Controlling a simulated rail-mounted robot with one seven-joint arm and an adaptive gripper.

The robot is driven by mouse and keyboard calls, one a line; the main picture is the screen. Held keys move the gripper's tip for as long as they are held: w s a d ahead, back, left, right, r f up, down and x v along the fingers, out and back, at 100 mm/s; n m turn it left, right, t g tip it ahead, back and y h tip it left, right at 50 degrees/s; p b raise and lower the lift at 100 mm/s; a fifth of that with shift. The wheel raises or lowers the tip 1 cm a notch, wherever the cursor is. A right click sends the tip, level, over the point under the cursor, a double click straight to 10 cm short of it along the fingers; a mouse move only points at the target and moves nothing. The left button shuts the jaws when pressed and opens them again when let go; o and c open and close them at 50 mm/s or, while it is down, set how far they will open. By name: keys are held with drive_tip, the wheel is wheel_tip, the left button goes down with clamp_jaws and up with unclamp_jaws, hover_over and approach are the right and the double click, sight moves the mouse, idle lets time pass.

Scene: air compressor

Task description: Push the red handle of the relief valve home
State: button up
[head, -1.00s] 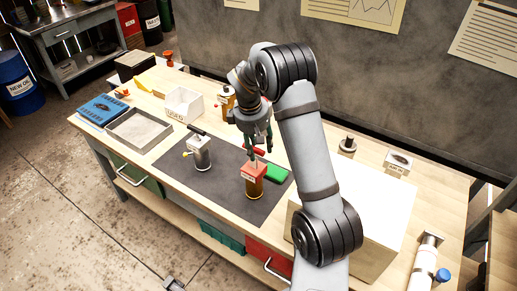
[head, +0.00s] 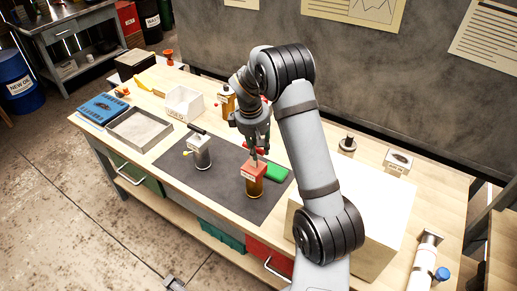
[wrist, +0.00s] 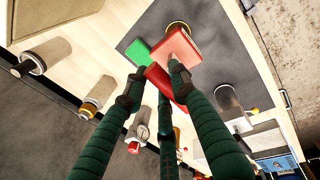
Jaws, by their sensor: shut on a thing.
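The relief valve (head: 254,187) stands upright on the dark mat, a brass cylinder with a red block on top. My gripper (head: 256,151) is right above it, pointing down. In the wrist view, the valve's red block (wrist: 178,46) lies just beyond the fingertips. The red handle (wrist: 163,84) is a bar between the dark green fingers of my gripper (wrist: 160,82), which are shut on it. The fingers partly cover the handle, and I cannot tell whether a gap is left between handle and block.
A grey cylinder (head: 200,158) with a black handle stands left on the mat (head: 225,190). A green block (head: 277,173) lies right behind the valve. A large pale box (head: 375,235) is at the right. A tray (head: 139,132) and a white bin (head: 184,104) are at the left.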

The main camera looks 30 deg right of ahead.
clamp_jaws()
wheel_tip(320, 180, down, 4)
drive_tip(key=b, duration=0.4)
drive_tip(key=shift+f, duration=0.25)
drive_tip(key=shift+s+r, duration=0.2)
drive_tip(key=shift+s, duration=0.05)
drive_tip(key=o, duration=0.7)
unclamp_jaws()
drive_tip(key=shift+w+f, duration=0.1)
drive_tip(key=shift+w, duration=0.15)
drive_tip(key=shift+o, duration=0.5)
